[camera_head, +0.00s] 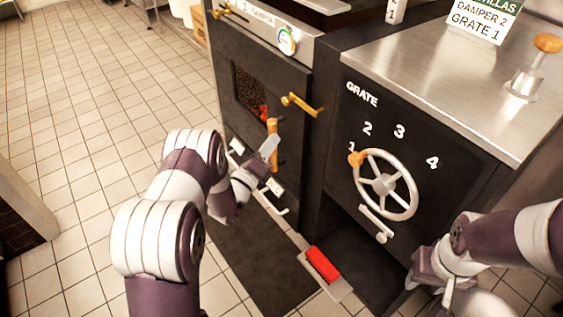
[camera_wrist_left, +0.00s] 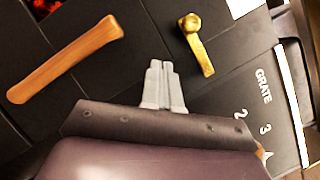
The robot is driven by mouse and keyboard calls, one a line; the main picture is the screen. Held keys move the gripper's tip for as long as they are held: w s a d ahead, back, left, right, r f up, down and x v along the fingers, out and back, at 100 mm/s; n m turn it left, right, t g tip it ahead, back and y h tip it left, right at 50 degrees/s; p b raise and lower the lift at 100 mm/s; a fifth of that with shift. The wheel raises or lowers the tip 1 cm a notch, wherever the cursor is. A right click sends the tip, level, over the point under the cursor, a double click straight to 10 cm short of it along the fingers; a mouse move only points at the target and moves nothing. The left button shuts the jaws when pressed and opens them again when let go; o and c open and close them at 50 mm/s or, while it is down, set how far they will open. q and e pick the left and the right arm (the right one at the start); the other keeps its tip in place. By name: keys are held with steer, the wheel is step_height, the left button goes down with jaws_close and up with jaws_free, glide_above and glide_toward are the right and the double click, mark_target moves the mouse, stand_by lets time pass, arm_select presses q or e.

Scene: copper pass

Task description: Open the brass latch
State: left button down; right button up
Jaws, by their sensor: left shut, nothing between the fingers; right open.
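The brass latch (camera_head: 301,104) is a gold lever on the dark oven front, at the right edge of the door. In the left wrist view the latch (camera_wrist_left: 196,46) stands beyond my fingertips, slightly to the right, and apart from them. My left gripper (camera_head: 270,147) is shut and empty, below the latch and beside the wooden door handle (camera_head: 272,135). It also shows in the left wrist view (camera_wrist_left: 160,68). My right gripper (camera_head: 447,290) is open at the lower right, near the front of the grate cabinet and away from the latch.
A spoked grate wheel (camera_head: 385,184) with a wooden knob stands right of the door, with numbers around it. A red-gripped pedal (camera_head: 322,264) sticks out low in front. A glowing window (camera_head: 251,94) is in the door. Tiled floor (camera_head: 90,110) is clear on the left.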

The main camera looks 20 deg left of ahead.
arm_select(q)
steer(key=s+f+m+t, duration=0.1)
steer(key=s+f+m+t+h+b, duration=0.1)
steer(key=m, duration=0.1)
steer(key=s+f+m+t+h+b, duration=0.1)
steer(key=s+f, duration=0.1)
steer(key=shift+s+a+f+m, duration=0.1)
steer(key=shift+a+m, duration=0.15)
steer(key=shift+m, duration=0.15)
arm_select(e)
step_height(320, 180, down, 5)
steer(key=shift+r, duration=0.1)
arm_select(q)
steer(key=r+b+x, duration=0.1)
steer(key=x, duration=0.5)
steer(key=a+r+b+x, duration=0.1)
steer(key=x, duration=0.5)
steer(key=shift+a+r+b, duration=0.2)
steer(key=shift+r+b, duration=0.05)
steer(key=shift+b, duration=0.1)
arm_select(e)
steer(key=shift+f, duration=1.4)
